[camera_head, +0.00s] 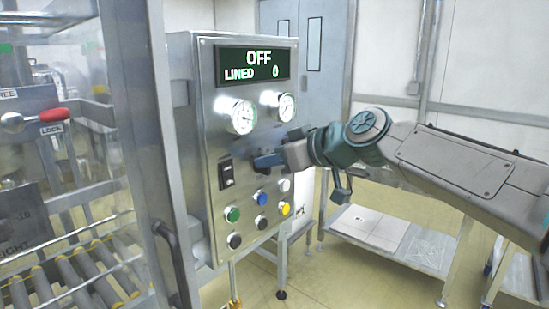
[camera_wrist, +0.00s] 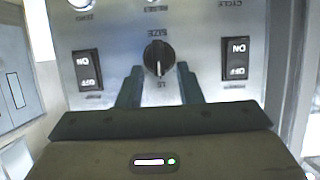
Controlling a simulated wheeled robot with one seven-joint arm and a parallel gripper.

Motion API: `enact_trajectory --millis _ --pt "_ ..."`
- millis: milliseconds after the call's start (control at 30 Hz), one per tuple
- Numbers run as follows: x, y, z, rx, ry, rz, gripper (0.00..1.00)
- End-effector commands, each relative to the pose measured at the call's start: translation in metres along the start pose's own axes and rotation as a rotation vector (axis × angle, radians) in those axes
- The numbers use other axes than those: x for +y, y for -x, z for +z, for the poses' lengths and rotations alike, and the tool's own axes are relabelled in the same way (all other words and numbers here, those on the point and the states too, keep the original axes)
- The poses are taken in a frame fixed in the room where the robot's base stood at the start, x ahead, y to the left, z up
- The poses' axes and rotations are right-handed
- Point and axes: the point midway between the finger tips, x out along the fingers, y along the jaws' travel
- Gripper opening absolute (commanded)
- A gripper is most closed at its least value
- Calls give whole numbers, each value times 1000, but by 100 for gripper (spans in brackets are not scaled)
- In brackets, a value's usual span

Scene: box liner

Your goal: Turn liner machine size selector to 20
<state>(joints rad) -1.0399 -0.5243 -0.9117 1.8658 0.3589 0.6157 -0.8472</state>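The size selector (camera_wrist: 158,57) is a round black knob on the steel panel of the liner machine (camera_head: 200,120). In the wrist view the panel lettering appears upside down. The knob's white line points down in that picture, toward a small number too blurred to read surely. My gripper (camera_wrist: 158,74) is open, with one dark teal finger on each side of the knob's lower part. I cannot tell whether the fingers touch it. In the head view my gripper (camera_head: 262,160) is at the panel face and hides the knob.
Black rocker switches flank the knob, left (camera_wrist: 87,69) and right (camera_wrist: 236,58). The display (camera_head: 252,65) reads OFF and LINED 0. Gauges (camera_head: 243,117) are above my gripper and coloured buttons (camera_head: 262,198) below. A roller conveyor (camera_head: 70,275) is at left, a low table (camera_head: 385,235) at right.

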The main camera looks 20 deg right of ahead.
Motion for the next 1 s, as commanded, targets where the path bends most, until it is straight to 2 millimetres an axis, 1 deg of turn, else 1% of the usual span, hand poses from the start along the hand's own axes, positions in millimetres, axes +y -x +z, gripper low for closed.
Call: enact_trajectory --millis 67,100,167,200,467,600,767,1000 --pt "0 0 0 0 0 0 33" --pt "0 0 0 0 0 0 22" --pt "0 0 0 0 0 0 5" --pt "0 0 0 0 0 0 0" --pt "0 0 0 0 -8 -4 0" --pt "1 0 1 -1 -40 -18 0" --pt "4 -1 3 -1 -121 -50 0" --pt "8 -2 4 -1 -303 -126 0"
